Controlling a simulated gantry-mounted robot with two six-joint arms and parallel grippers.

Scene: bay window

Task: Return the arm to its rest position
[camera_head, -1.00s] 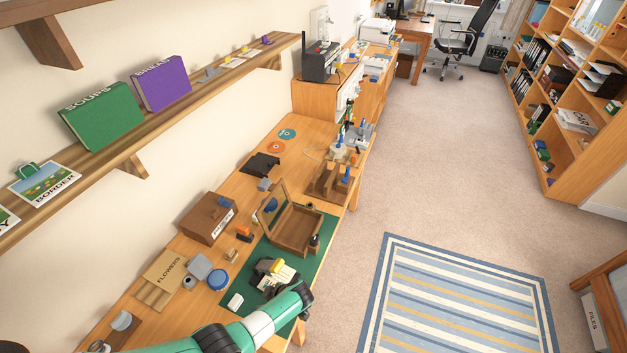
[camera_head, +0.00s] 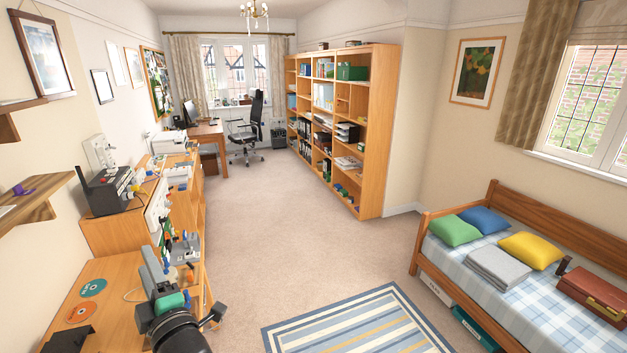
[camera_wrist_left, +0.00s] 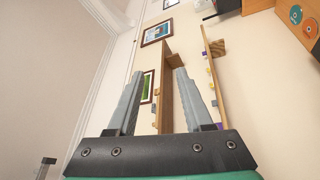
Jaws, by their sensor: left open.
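My left gripper (camera_head: 153,264) is raised in front of the workbench at the lower left of the head view, with its grey fingers pointing up. In the left wrist view the two fingers (camera_wrist_left: 160,82) stand apart with nothing between them. Behind them are the wall, picture frames (camera_wrist_left: 158,32) and wooden shelves (camera_wrist_left: 166,85). The black and green wrist of my left arm hides part of the workbench. My right gripper is not in view.
The workbench (camera_head: 105,305) holds two discs (camera_head: 93,288) and a black object. A black radio-like box (camera_head: 110,190) stands on the cabinet behind. A wall shelf (camera_head: 35,205) juts out at left. Open carpet (camera_head: 290,240) lies to the right.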

